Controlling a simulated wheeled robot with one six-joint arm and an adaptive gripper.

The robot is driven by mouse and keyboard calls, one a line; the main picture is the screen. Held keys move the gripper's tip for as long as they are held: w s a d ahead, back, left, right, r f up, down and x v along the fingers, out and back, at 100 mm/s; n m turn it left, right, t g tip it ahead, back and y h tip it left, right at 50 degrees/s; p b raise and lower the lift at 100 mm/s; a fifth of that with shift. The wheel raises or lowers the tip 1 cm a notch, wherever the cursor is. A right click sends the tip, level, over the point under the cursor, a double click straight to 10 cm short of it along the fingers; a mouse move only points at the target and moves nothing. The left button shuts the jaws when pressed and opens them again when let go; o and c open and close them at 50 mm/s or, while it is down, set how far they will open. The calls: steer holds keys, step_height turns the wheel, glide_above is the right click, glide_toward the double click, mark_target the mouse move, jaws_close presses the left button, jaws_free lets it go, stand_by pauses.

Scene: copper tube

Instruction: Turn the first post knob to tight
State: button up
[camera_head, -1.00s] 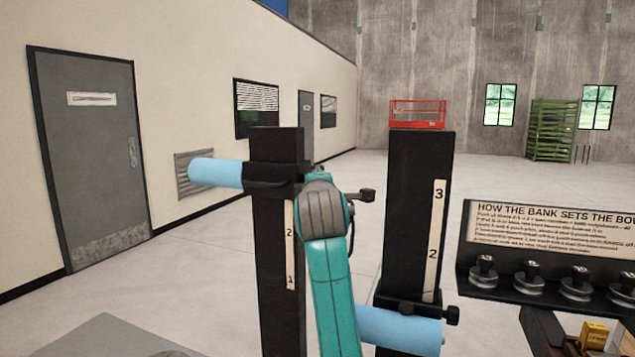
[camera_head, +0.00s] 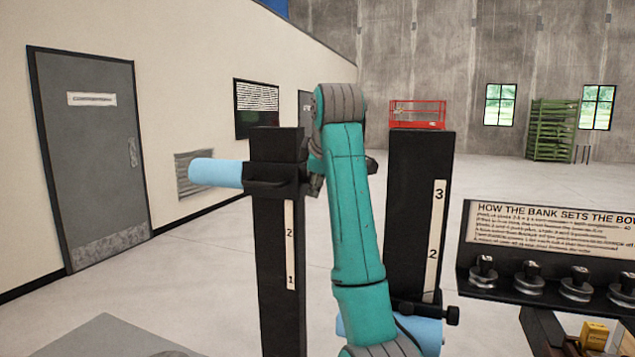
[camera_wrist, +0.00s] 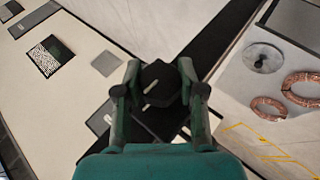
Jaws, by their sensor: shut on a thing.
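The left black post (camera_head: 278,240) carries a black sliding collar (camera_head: 265,187) near its top, with a light blue cylinder (camera_head: 215,172) sticking out to its left. My teal arm stands in front of the collar's right side and hides its knob in the head view. In the wrist view my gripper (camera_wrist: 159,82) has its two fingers closed on either side of a black knob (camera_wrist: 160,88). Two short pale marks show on or just by the knob; I cannot read its setting from them.
The right black post (camera_head: 418,210) has a lower collar with a black knob (camera_head: 453,315) and a blue cylinder (camera_head: 428,332). A panel with several knobs (camera_head: 530,278) and a sign stands at right. Copper coils (camera_wrist: 301,90) lie on a grey surface in the wrist view.

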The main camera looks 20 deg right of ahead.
steer(key=shift+r+g+y, duration=0.1)
steer(key=shift+g+y, duration=0.2)
steer(key=shift+g, duration=0.1)
stand_by(0.4)
steer(key=o, duration=1.2)
steer(key=shift+w, duration=0.1)
steer(key=shift+c, duration=0.2)
